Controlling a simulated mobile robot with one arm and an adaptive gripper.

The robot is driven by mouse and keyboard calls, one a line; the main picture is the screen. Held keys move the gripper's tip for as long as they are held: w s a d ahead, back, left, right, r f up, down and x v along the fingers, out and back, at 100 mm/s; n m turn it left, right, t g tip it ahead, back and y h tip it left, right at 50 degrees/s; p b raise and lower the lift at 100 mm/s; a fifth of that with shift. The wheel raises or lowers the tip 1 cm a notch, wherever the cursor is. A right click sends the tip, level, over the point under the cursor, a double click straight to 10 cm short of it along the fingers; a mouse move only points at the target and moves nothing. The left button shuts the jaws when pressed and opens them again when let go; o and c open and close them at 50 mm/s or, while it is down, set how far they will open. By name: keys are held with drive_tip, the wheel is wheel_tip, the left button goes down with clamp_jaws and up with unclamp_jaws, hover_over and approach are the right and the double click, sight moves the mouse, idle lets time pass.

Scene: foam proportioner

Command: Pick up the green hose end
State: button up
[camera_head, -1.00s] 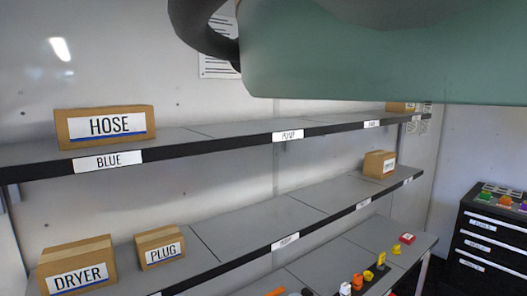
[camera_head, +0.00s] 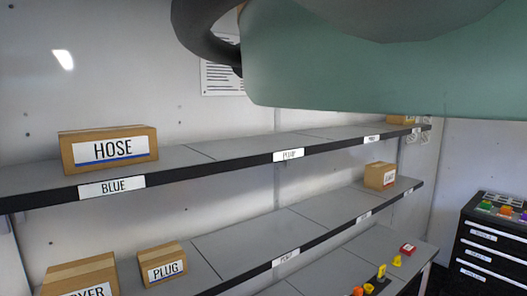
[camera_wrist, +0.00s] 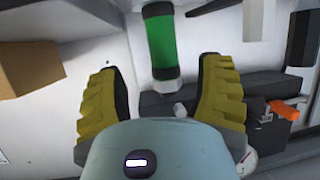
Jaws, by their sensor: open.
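In the wrist view, the green hose end (camera_wrist: 162,46) is a bright green cylinder with dark bands at both ends and a pale silvery tip. It hangs from the top of the picture. My gripper (camera_wrist: 165,70) is open, with a ridged yellow finger on each side. The lower part of the hose end shows between the two fingertips, with a gap on both sides. I cannot tell how far it is in depth. The hose end and my gripper do not show in the head view.
Shelves hold a HOSE box (camera_head: 80,153), a PLUG box (camera_head: 150,268) and a smaller box (camera_head: 380,175). A black drawer cabinet (camera_head: 492,240) stands right. In the wrist view, a cardboard box (camera_wrist: 28,62) is left and an orange-handled part (camera_wrist: 283,110) lies right.

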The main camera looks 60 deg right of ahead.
drive_tip(key=shift+r+p+x, duration=0.2)
drive_tip(key=shift+p+x, duration=1.3)
drive_tip(key=shift+p, duration=0.7)
drive_tip(key=shift+w+f+p, duration=0.3)
drive_tip(key=shift+w+p, duration=0.25)
drive_tip(key=shift+p, duration=0.05)
drive_tip(key=shift+w+a+f, duration=0.1)
drive_tip(key=shift+w+f, duration=0.05)
drive_tip(key=shift+f, duration=0.05)
clamp_jaws()
